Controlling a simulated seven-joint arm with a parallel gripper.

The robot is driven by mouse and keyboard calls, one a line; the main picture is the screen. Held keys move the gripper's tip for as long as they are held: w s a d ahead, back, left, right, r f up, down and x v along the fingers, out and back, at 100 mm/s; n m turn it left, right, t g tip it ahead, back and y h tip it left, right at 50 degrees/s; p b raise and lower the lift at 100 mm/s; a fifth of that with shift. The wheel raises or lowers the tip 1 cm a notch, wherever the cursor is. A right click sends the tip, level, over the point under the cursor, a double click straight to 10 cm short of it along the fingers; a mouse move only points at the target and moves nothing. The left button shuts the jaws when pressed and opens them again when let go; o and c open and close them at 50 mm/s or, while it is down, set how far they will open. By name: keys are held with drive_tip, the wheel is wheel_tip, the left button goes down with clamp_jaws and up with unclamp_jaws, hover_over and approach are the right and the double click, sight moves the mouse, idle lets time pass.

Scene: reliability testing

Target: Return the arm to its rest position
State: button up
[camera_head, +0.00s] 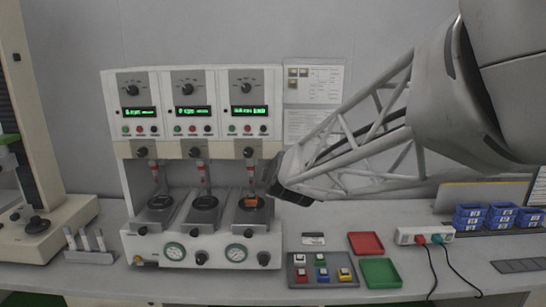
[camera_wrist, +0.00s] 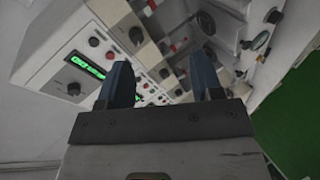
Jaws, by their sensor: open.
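My gripper (camera_wrist: 164,84) shows in the wrist view with its two dark fingers spread apart and nothing between them. In the head view my arm reaches in from the upper right, and its end (camera_head: 283,178) is at the right side of the three-station test machine (camera_head: 128,200); the fingers are hard to make out there. The machine also fills the wrist view, tilted, with its green displays (camera_wrist: 88,65). An orange piece (camera_head: 251,201) lies in the right station, apart from my gripper as far as I can tell.
A button panel (camera_head: 322,284), a red tray (camera_head: 366,243) and a green tray (camera_head: 381,272) lie on the bench right of the machine. A power strip (camera_head: 424,236) with cables and blue bins (camera_head: 468,217) stand farther right. A microscope-like device (camera_head: 40,225) stands left.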

drive_tip(key=s+d+f+m+g+h, duration=0.1)
drive_tip(key=s+d+f+m+g, duration=0.2)
drive_tip(key=s, duration=0.9)
drive_tip(key=s+d+f+m+g+h, duration=0.1)
drive_tip(key=s+d+f+m+g, duration=0.1)
drive_tip(key=s+d+m, duration=0.6)
drive_tip(key=s+d+f+m+g+h, duration=0.1)
drive_tip(key=s+d+f+m+g, duration=0.2)
drive_tip(key=s, duration=1.2)
drive_tip(key=d+m+g, duration=0.2)
drive_tip(key=d+m, duration=0.1)
drive_tip(key=shift+s+d+f, duration=0.35)
drive_tip(key=shift+s+d, duration=0.05)
drive_tip(key=shift+w, duration=0.2)
